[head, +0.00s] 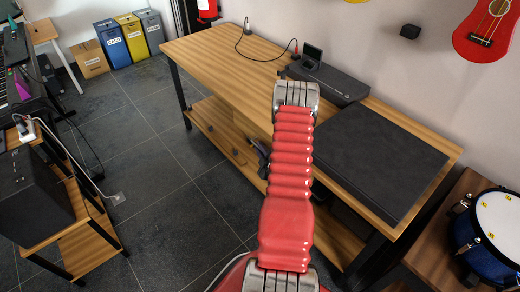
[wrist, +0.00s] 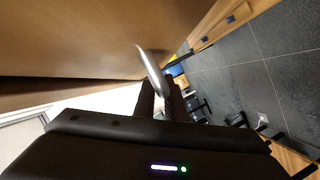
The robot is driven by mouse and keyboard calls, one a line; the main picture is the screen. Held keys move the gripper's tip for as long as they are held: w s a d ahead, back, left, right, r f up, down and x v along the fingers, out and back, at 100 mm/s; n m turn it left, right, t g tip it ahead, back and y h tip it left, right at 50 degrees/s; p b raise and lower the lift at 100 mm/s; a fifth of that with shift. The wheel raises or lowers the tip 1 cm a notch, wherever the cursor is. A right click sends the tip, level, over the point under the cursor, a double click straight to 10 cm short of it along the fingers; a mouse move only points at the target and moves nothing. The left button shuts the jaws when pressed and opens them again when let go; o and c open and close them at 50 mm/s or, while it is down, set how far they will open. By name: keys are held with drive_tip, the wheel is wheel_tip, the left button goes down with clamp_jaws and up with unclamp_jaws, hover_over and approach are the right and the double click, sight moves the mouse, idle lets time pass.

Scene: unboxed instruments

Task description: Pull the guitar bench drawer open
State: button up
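The guitar bench (head: 222,52) is a long wooden bench with a black mat on its right part. In the wrist view a broad wooden face (wrist: 90,38), which looks like the drawer front, fills the upper left. A slim curved silver handle (wrist: 150,66) stands out from it. My gripper (wrist: 161,92) has its two dark fingers close on either side of the handle, with its lower end between them; they appear shut on it. In the head view my red arm hides the gripper, the handle and the drawer front, so how far the drawer stands out is not clear.
A stand with a black box (head: 35,195) is at the left. A blue drum (head: 490,235) is at the right.

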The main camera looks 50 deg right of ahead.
clamp_jaws()
drive_tip(key=shift+a, duration=0.15)
